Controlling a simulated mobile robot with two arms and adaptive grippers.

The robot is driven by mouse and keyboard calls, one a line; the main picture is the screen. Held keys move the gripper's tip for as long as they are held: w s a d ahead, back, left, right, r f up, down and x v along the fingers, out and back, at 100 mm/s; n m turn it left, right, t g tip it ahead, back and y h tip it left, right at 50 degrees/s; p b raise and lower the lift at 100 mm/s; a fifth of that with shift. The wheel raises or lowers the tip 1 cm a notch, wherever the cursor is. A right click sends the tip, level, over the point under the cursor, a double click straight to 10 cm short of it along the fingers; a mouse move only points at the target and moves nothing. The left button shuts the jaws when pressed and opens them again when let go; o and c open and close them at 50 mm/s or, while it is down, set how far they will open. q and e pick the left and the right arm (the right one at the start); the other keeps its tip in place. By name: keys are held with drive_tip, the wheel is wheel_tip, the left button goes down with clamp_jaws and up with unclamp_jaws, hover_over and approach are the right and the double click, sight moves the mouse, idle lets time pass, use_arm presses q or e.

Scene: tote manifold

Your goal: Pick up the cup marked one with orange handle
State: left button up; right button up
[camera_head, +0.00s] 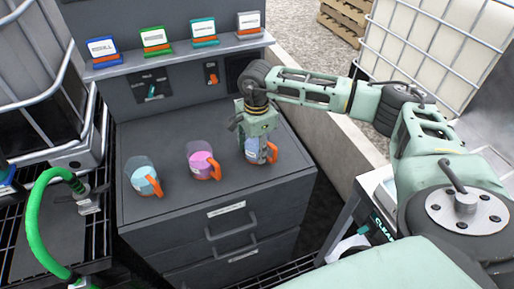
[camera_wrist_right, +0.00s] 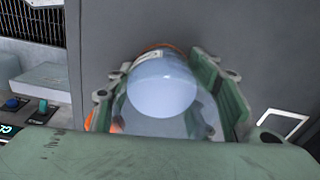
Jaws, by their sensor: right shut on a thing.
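Three clear cups with orange handles stand on the dark cabinet top in the head view. The left cup (camera_head: 146,180) holds light blue liquid and the middle cup (camera_head: 201,163) holds pink liquid. The right cup (camera_head: 254,152) holds pale blue liquid and is at my right gripper (camera_head: 258,135). The right gripper is shut on this cup, with its green fingers on both sides in the wrist view (camera_wrist_right: 170,100). The cup's label (camera_wrist_right: 140,60) is partly visible but too blurred to read. I cannot tell whether the cup touches the cabinet top. My left gripper is not in view.
The cabinet (camera_head: 225,240) has drawers with handles at its front. A shelf (camera_head: 180,57) above it carries several coloured labelled holders. A low concrete wall (camera_head: 330,130) runs to the right. A green hose (camera_head: 35,215) and a caged tank (camera_head: 35,80) are at the left.

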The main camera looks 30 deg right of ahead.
drive_tip(key=shift+r, duration=0.1)
drive_tip(key=shift+w+r, duration=0.1)
drive_tip(key=shift+r, duration=0.15)
drive_tip(key=r, duration=0.1)
drive_tip(key=r+b, duration=0.1)
drive_tip(key=r, duration=0.1)
drive_tip(key=shift+s+d+r+b, duration=0.2)
drive_tip(key=shift+s+r+b, duration=0.05)
drive_tip(key=shift+s+b, duration=0.1)
drive_tip(key=s+d+r+b, duration=0.2)
drive_tip(key=s+d+r, duration=0.2)
drive_tip(key=s+r, duration=0.45)
drive_tip(key=s+a+f+n, duration=0.3)
drive_tip(key=a+n, duration=0.6)
drive_tip(key=s+a+f+n, duration=0.2)
drive_tip(key=a+f+n, duration=0.2)
drive_tip(key=a+n, duration=0.4)
drive_tip(key=shift+s+a+n, duration=0.4)
drive_tip(key=shift+n, duration=0.7)
drive_tip(key=shift+f, duration=0.15)
